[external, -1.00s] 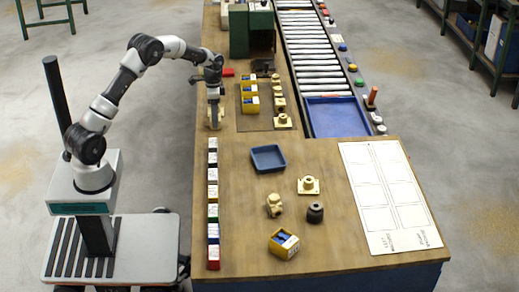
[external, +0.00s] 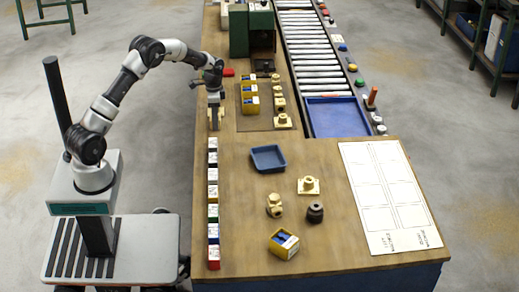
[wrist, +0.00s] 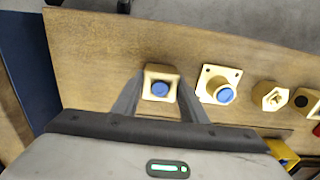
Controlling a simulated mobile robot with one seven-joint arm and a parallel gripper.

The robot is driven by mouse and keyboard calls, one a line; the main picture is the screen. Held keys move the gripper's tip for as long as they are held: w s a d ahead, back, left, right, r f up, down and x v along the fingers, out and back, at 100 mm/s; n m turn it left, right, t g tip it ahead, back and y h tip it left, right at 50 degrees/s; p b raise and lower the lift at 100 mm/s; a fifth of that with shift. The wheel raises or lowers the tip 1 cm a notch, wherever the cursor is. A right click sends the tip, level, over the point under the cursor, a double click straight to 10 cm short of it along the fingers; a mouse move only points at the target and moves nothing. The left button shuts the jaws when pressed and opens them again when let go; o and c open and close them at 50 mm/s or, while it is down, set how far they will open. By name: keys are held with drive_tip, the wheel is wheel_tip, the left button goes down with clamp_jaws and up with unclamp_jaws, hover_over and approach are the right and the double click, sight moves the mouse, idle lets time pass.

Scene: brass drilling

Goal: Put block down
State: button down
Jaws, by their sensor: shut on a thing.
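The block (wrist: 160,83) is a tan, brass-coloured square piece with a round blue centre, seen between the fingers in the wrist view. My gripper (wrist: 159,88) is shut on it. In the external view, my gripper (external: 214,112) points down over the left side of the wooden bench, beyond the row of coloured boxes. The fingers mostly hide the block there. I cannot tell whether its underside touches the bench.
A column of coloured boxes (external: 213,205) lines the near-left bench edge. A blue tray (external: 268,158) and bare wood lie nearer the camera.

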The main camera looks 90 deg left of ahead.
wheel_tip(320, 180, up, 10)
drive_tip(key=shift+f+p, duration=0.1)
drive_tip(key=shift+p, duration=0.5)
drive_tip(key=shift+w+d+r, duration=0.2)
drive_tip(key=shift+r, duration=0.05)
drive_tip(key=w+d+r+m+p, duration=0.1)
drive_tip(key=w+d+r+m, duration=0.2)
drive_tip(key=d, duration=0.6)
drive_tip(key=w+d+m, duration=0.4)
drive_tip(key=d, duration=0.5)
drive_tip(key=w+d+r+m+p, duration=0.1)
drive_tip(key=w+d+r+m, duration=0.2)
drive_tip(key=d, duration=0.6)
drive_tip(key=s+d+r+m+p, duration=0.2)
drive_tip(key=d+m, duration=0.6)
drive_tip(key=d, duration=1.2)
drive_tip(key=f, duration=0.4)
drive_tip(key=f+b, duration=0.1)
drive_tip(key=f, duration=0.1)
drive_tip(key=shift+w+d, duration=0.1)
drive_tip(key=shift+d, duration=0.2)
drive_tip(key=shift+f+b, duration=0.3)
drive_tip(key=shift+f, duration=1.7)
